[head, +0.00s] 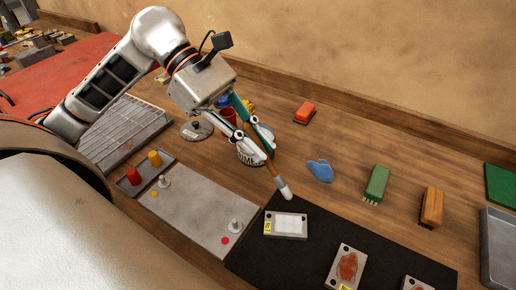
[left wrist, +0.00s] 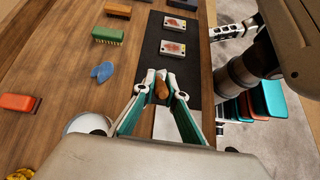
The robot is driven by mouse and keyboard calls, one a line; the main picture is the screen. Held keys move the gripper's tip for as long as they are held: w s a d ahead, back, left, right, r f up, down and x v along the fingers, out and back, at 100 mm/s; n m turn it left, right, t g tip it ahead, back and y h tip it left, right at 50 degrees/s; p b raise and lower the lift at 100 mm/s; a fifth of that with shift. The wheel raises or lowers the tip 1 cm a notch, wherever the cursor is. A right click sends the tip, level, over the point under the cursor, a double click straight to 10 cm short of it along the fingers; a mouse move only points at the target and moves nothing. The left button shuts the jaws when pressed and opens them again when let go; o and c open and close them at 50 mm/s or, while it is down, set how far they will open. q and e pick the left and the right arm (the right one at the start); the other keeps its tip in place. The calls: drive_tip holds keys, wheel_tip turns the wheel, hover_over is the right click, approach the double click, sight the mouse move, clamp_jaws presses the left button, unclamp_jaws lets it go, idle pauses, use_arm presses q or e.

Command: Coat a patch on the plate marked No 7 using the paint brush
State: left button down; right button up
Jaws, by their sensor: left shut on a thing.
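My left gripper (head: 266,152) is shut on the paint brush (head: 278,181), holding it by its wooden handle. The brush is tilted, with its pale head down near the upper edge of the black mat (head: 250,262). In the left wrist view the brown handle (left wrist: 162,90) shows between the fingertips. A grey plate (head: 304,234) with a white patch and a yellow tag lies on the mat just below the brush head. I cannot tell whether they touch. A second plate (head: 332,276) and a third plate (head: 407,288) bear reddish-brown patches. The tag numbers are too small to read.
A labelled tin (head: 246,158) stands behind the gripper. A blue cloth (head: 320,171), a green brush (head: 377,183), an orange brush (head: 432,205) and a red block (head: 305,112) lie on the bench. A grey board (head: 190,208) with small knobs lies left of the mat.

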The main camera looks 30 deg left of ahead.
use_arm(q)
drive_tip(key=shift+r+p, duration=0.4)
drive_tip(key=shift+r, duration=0.85)
